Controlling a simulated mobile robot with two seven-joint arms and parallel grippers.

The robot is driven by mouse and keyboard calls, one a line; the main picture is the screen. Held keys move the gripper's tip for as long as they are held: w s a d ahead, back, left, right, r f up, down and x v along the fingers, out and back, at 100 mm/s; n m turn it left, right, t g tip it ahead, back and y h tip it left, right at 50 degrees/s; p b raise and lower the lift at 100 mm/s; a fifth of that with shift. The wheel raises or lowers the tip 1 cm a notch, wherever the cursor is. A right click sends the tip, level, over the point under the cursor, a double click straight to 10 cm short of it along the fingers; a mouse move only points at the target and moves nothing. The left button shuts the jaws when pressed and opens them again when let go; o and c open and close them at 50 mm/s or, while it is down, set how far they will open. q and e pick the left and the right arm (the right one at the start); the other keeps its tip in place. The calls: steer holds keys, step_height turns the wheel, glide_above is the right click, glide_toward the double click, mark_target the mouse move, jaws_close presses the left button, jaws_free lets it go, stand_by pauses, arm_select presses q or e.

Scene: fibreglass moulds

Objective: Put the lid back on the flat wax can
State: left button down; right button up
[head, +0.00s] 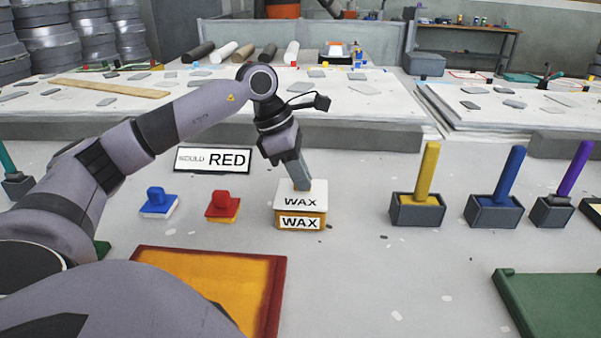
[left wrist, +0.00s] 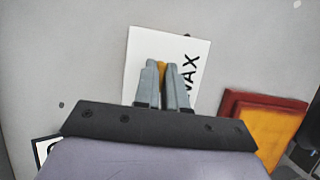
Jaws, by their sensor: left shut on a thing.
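The flat wax can (head: 301,223) is a low yellow-orange box with a WAX label on its front, standing on the grey table. The white lid (head: 300,202), also marked WAX, lies flat over the can's top, roughly lined up with it. I cannot tell whether it touches the rim all round. My left gripper (head: 302,186) comes down onto the lid from above, slightly tilted. In the left wrist view its fingers (left wrist: 162,68) are shut on a small yellow-orange knob in the middle of the white lid (left wrist: 140,52). The can is hidden there. My right gripper is out of view.
A red-rimmed orange mould (head: 275,300) lies in front of the can. A blue-and-white block (head: 158,203) and a red block (head: 222,205) sit to its left, a MOULD RED sign (head: 213,160) behind. Yellow (head: 428,172) and blue (head: 510,175) handles stand in grey holders on the right.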

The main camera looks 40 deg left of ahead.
arm_select(q)
steer(key=shift+f, duration=0.2)
stand_by(0.4)
steer(key=c, duration=0.6)
jaws_free()
steer(key=shift+c, duration=0.2)
steer(key=shift+r+p, duration=2.75)
steer(key=shift+r, duration=0.3)
steer(key=shift+c, duration=0.3)
